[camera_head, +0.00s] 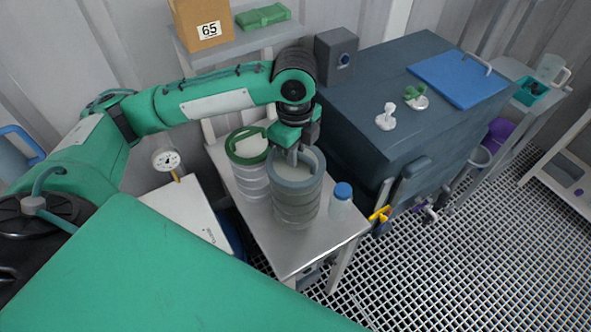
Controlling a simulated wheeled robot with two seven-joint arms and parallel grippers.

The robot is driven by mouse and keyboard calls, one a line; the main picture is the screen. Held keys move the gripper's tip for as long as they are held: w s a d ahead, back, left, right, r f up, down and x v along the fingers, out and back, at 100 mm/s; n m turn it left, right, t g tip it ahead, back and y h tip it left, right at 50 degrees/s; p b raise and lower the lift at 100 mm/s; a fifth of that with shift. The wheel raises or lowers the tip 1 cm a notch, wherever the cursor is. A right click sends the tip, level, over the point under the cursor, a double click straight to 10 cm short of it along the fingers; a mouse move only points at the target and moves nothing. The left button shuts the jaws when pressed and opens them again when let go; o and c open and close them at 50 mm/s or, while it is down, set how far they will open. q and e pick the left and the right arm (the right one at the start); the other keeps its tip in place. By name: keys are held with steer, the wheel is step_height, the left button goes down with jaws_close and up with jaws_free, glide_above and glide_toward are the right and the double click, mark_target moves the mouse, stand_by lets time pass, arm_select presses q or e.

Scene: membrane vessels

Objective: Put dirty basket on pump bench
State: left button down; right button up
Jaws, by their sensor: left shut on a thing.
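My left gripper (294,150) reaches down from above and is shut at the rim of a grey-rimmed cylindrical basket (296,205). This basket is upright over a small steel bench (290,262), and I cannot tell whether its base rests on the top. A similar basket with a green rim (250,150) stands close behind it to the left, partly hidden by it. No label shows which basket is the dirty one or which surface is the pump bench. My right gripper is not in view.
A clear bottle with a blue cap (342,203) stands right beside the grey-rimmed basket. A large dark tank (370,110) with a blue lid (459,78) stands to the right. A gauge (166,160) is at the left. Grating floor (480,260) is open at the right.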

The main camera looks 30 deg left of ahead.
arm_select(q)
step_height(320, 180, down, 3)
steer(key=shift+f, duration=0.15)
step_height(320, 180, down, 4)
steer(key=shift+r+p, duration=0.1)
steer(key=shift+p, duration=0.35)
steer(key=c, duration=1.5)
jaws_free()
steer(key=shift+o, duration=0.2)
step_height(320, 180, up, 11)
steer(key=shift+r+b, duration=0.15)
steer(key=shift+b, duration=1)
steer(key=shift+r, duration=0.4)
